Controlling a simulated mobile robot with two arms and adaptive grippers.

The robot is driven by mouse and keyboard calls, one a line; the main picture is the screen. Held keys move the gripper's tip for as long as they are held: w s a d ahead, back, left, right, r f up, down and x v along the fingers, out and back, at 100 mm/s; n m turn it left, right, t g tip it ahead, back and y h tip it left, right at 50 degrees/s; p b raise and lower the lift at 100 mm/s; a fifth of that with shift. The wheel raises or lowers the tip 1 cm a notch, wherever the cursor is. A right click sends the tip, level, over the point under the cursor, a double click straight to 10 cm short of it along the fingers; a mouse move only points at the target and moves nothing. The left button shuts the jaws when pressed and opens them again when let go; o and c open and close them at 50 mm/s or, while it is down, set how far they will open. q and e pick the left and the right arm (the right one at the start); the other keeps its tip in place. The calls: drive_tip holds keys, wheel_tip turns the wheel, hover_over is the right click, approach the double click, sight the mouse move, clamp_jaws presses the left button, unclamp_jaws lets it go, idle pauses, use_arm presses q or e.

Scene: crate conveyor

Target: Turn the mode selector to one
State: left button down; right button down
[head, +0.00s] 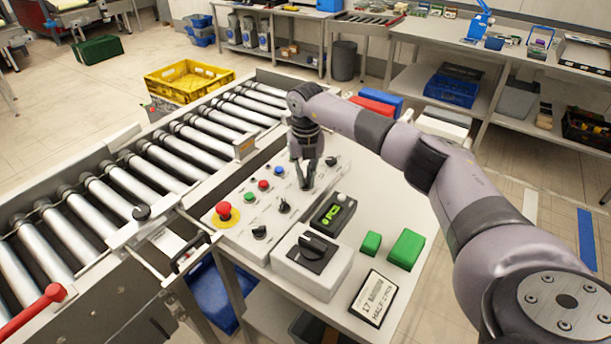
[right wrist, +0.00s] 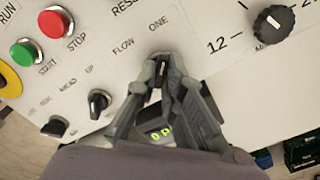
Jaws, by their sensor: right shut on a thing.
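The control panel (head: 245,222) stands beside the roller conveyor, with several buttons and black knobs. My right gripper (head: 306,184) reaches down to its far right part. In the right wrist view its fingers (right wrist: 163,72) are closed around a small black knob, the mode selector (right wrist: 160,62), which stands between the labels FLOW and ONE. The fingers cover most of the selector, so I cannot tell which label it points to. My left gripper is not in view.
Nearby on the panel are a red mushroom button (head: 224,209), a black toggle knob (right wrist: 98,102) and a numbered dial (right wrist: 272,24). A green-lit display (head: 333,211), a grey box with a rotary switch (head: 312,262) and green blocks (head: 405,249) stand in front.

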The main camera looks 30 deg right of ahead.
sight(306, 180)
drive_tip(key=shift+w+r, duration=0.1)
drive_tip(key=shift+r, duration=0.05)
drive_tip(key=c, duration=1.7)
unclamp_jaws()
wheel_tip(306, 180, up, 12)
